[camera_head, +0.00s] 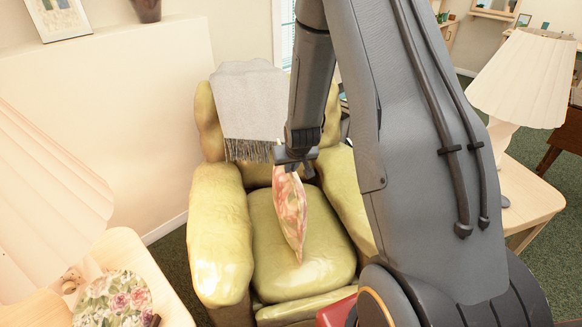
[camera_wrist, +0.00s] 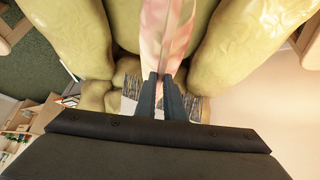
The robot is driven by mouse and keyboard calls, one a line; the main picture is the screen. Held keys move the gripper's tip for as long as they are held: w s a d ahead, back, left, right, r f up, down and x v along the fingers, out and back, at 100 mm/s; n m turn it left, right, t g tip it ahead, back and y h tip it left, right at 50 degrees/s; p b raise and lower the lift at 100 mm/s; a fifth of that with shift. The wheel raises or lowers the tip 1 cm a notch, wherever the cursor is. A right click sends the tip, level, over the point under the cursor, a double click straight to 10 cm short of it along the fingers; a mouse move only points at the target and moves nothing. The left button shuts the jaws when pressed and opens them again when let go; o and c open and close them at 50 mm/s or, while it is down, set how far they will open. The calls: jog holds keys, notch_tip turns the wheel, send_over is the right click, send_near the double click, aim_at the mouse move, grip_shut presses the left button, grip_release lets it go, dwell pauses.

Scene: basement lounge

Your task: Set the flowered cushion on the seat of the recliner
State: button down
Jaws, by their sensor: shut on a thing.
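The flowered cushion (camera_head: 290,212), pink and cream, hangs edge-on and upright over the green recliner. My gripper (camera_head: 291,168) is shut on its top edge. In the wrist view the cushion (camera_wrist: 168,40) runs up from between the two dark fingertips (camera_wrist: 168,78). The recliner (camera_head: 218,235) has puffy yellow-green arms and a seat (camera_head: 325,262). The cushion's lower tip is at the seat's middle in the head view; I cannot tell whether it touches. The recliner's green upholstery (camera_wrist: 85,45) also surrounds the cushion in the wrist view. My arm hides part of the recliner's right side.
A grey fringed throw (camera_head: 250,100) hangs over the recliner's back. Another pale table (camera_head: 530,205) with a lamp (camera_head: 525,80) stands at right. A red object (camera_head: 336,312) lies in front.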

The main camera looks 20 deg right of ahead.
jog(key=shift+f, duration=0.1)
jog(key=c, duration=1.8)
grip_release()
jog(key=shift+c, duration=0.2)
jog(key=b+v, duration=0.2)
jog(key=v, duration=1)
jog(key=s+a+r+n+g, duration=0.1)
jog(key=s+a, duration=0.3)
jog(key=s, duration=0.6)
jog(key=s+a+r+g+y, duration=0.1)
jog(key=s+a+g, duration=0.3)
jog(key=s, duration=0.6)
jog(key=shift+a+r+n, duration=0.4)
jog(key=shift+a+r, duration=0.1)
jog(key=shift+a, duration=0.15)
